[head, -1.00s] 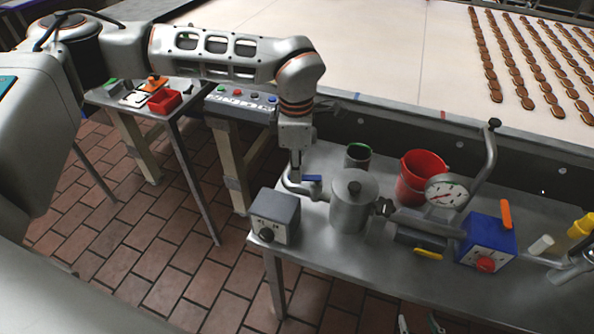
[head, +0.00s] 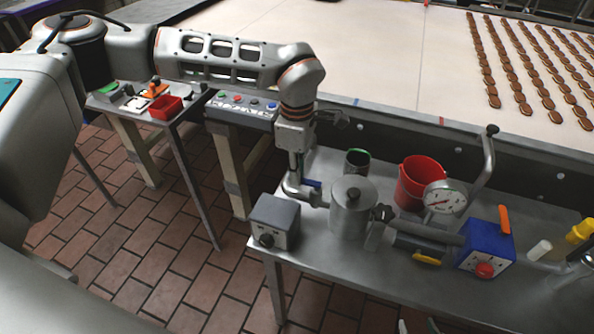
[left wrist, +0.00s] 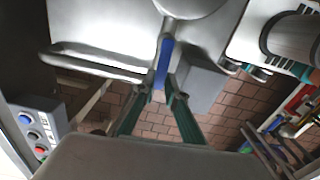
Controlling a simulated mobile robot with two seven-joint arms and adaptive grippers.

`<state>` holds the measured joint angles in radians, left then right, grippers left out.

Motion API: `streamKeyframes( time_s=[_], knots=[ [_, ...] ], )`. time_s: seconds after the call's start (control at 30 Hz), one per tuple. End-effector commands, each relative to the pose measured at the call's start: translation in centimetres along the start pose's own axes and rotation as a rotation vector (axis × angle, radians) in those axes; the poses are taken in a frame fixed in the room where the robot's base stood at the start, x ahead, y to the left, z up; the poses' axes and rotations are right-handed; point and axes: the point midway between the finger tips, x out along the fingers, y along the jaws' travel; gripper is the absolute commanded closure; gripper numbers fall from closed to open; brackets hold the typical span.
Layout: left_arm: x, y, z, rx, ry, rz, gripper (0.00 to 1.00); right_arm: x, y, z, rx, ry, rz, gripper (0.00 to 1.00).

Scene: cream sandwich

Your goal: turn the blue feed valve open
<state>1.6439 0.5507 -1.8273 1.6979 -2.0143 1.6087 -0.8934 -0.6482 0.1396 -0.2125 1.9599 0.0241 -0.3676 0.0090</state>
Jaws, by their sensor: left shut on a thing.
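The blue feed valve handle (head: 312,184) sits on the pipe at the left of the lidded steel pot (head: 352,212). My left gripper (head: 296,176) points down at the valve. In the left wrist view the blue handle (left wrist: 164,60) runs down between the two green-padded fingers of my left gripper (left wrist: 161,94). The fingers are shut on its near end, and the exact contact is hard to see. In the head view my right gripper (head: 417,327) shows only as two separated fingertips at the bottom edge, empty.
The steel table (head: 330,270) also holds a grey box with a knob (head: 275,222), a red bucket (head: 418,183), a gauge (head: 445,202) and a blue box (head: 486,248). The conveyor (head: 400,60) with rows of biscuits lies behind. A button panel (head: 243,104) stands at left.

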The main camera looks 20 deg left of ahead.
Motion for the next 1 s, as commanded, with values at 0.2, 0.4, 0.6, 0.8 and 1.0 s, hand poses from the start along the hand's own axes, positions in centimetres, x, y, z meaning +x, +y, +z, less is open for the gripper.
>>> streamKeyframes(
  time_s=[0.2,0.4,0.6,0.8,1.0],
  knots=[
    [-0.1,0.1,0.0,-0.001,-0.001,0.002,0.71,0.0,0.0,0.0,0.0,0.001,0.0,0.6],
    [-0.1,0.0,0.0,-0.001,0.0,0.001,0.71,-0.1,0.1,-0.1,-0.002,0.001,0.001,0.6],
    [-1.6,0.1,0.0,-0.002,-0.001,0.004,0.71,-0.1,0.1,-0.1,-0.002,0.001,0.001,0.6],
    [-5.6,0.1,0.0,-0.002,-0.001,0.005,0.71,0.0,0.0,-0.1,-0.001,0.001,0.0,0.6],
    [-9.4,0.1,0.0,-0.002,-0.001,0.005,0.71,0.0,0.0,-0.1,0.0,0.001,0.0,0.6]
  ],
)
